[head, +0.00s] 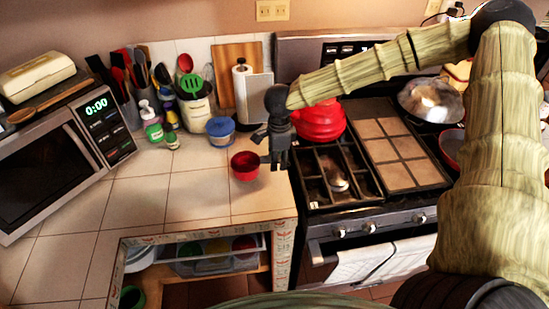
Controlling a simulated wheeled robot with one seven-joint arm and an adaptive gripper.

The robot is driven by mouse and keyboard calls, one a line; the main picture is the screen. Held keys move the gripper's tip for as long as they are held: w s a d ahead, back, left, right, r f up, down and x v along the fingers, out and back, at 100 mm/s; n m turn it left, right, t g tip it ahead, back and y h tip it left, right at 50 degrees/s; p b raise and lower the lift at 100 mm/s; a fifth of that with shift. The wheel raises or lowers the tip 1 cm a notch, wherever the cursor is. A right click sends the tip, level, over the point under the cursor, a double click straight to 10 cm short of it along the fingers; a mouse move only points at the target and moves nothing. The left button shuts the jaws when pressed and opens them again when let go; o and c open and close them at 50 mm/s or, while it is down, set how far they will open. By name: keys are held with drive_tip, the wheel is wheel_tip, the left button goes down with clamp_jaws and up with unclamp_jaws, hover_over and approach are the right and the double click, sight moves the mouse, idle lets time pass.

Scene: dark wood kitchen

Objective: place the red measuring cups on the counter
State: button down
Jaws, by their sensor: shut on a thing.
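The red measuring cups (245,166) show as one small red cup shape in the head view, near the right end of the tiled counter (200,192). My gripper (275,166) is just to the right of the cup and is shut on it, at its handle side. The cup appears upright. I cannot tell from this view whether the cup touches the counter or hangs a little above it, nor whether several cups are nested together.
The stove (338,175) with a red kettle (318,122) adjoins the counter on the right. A blue-lidded container (220,131), bottles and utensil holders stand behind. A microwave (60,150) fills the left. The counter's middle is clear; an open shelf lies below its front edge.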

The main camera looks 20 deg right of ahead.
drive_tip(key=shift+w+p, duration=0.4)
drive_tip(key=shift+w, duration=1)
drive_tip(key=shift+f+p, duration=0.85)
drive_tip(key=shift+f, duration=1)
drive_tip(key=c, duration=1.2)
unclamp_jaws()
wheel_tip(320, 180, up, 12)
drive_tip(key=b, duration=0.3)
drive_tip(key=shift+d, duration=0.2)
